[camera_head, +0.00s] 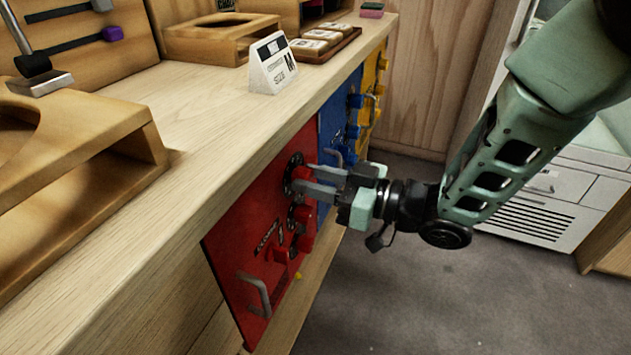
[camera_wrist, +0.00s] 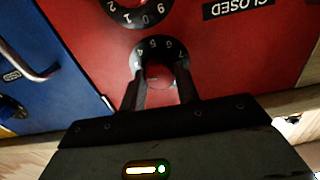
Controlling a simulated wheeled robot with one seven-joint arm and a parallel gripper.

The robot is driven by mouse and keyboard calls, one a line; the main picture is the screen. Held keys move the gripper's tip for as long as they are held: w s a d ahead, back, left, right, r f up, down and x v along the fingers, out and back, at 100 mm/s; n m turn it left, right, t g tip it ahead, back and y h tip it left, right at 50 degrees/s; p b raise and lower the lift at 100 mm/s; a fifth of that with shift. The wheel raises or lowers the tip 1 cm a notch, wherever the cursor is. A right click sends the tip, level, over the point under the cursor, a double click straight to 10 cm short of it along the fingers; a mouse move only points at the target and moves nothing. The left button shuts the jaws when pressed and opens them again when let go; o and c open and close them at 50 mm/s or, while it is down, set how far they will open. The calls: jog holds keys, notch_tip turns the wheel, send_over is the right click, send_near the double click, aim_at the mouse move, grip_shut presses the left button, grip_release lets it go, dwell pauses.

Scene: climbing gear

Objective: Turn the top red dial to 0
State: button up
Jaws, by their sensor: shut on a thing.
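The top red dial (camera_head: 301,173) is on the red panel (camera_head: 237,245) of the counter front. It has a red knob on a black number ring and also shows in the wrist view (camera_wrist: 158,72). My gripper (camera_head: 307,179) is shut on the knob, one finger on each side, as the wrist view also shows (camera_wrist: 160,76). In the wrist view the ring's digits look upside down; a 5 and a 4 show on the far side. The fingers hide part of the ring, and I cannot tell which digit the dial is set to.
A second red dial (camera_head: 302,213) sits just below, its digits clear in the wrist view (camera_wrist: 130,10). Red switches (camera_head: 280,253) and a grey handle (camera_head: 257,295) are lower. Blue (camera_head: 333,125) and yellow panels lie to the right. The counter edge overhangs above; floor is clear in front.

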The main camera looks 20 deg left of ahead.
jog(key=n+b, duration=2)
jog(key=b, duration=0.1)
jog(key=shift+f, duration=0.2)
dwell(0.4)
jog(key=o, duration=1)
jog(key=shift+r, duration=0.1)
jog(key=shift+c, duration=0.2)
jog(key=shift+s, duration=0.1)
jog(key=s+d+p, duration=0.1)
jog(key=d+p, duration=0.3)
jog(key=d, duration=1.3)
jog(key=shift+s+d, duration=0.15)
jog(key=shift+d, duration=0.05)
